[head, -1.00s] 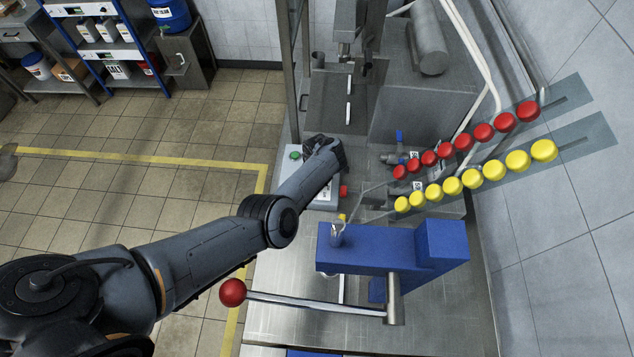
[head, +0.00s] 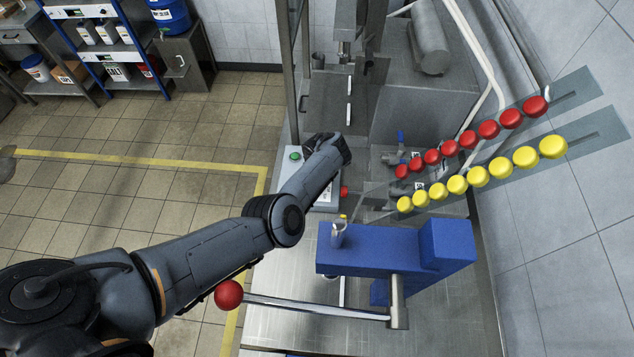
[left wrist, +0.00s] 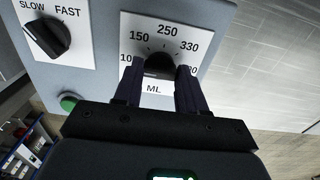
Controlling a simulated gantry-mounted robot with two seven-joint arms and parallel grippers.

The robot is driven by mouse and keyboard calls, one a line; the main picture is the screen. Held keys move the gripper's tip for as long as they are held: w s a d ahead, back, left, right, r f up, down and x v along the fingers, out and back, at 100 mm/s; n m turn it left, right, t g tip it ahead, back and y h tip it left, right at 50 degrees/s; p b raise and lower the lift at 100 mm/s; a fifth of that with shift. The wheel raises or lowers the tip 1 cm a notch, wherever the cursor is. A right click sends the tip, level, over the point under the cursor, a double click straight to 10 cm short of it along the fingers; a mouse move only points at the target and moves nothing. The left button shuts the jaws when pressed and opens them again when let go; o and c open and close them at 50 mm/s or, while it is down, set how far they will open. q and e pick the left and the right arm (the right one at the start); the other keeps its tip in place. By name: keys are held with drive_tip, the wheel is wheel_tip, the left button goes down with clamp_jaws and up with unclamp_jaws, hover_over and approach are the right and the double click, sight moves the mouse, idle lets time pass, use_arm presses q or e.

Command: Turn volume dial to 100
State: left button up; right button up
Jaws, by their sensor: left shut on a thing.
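The volume dial (left wrist: 159,66) is a dark knob on a white ML scale plate (left wrist: 197,28) in the left wrist view. The numbers 150, 250 and 330 show on the plate; the lower ones are partly covered by my fingers, and where the dial points is hard to tell. My left gripper (left wrist: 158,80) is shut on the dial, one finger on each side of it. In the head view my left gripper (head: 325,143) is at the control box (head: 322,192), and its fingers and the dial are hidden. My right gripper is not in view.
A slow-fast knob (left wrist: 46,38) and a green button (left wrist: 68,102) are near the dial. A blue block (head: 365,250) and a red-balled lever (head: 229,295) lie close to my left arm. Red balls (head: 467,142) and yellow balls (head: 479,176) line the right.

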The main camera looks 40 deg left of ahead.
use_arm(q)
drive_tip(key=o, duration=1.1)
drive_tip(key=shift+c, duration=0.2)
drive_tip(key=shift+r, duration=0.1)
wheel_tip(320, 180, up, 11)
drive_tip(key=p, duration=0.3)
drive_tip(key=shift+f, duration=0.2)
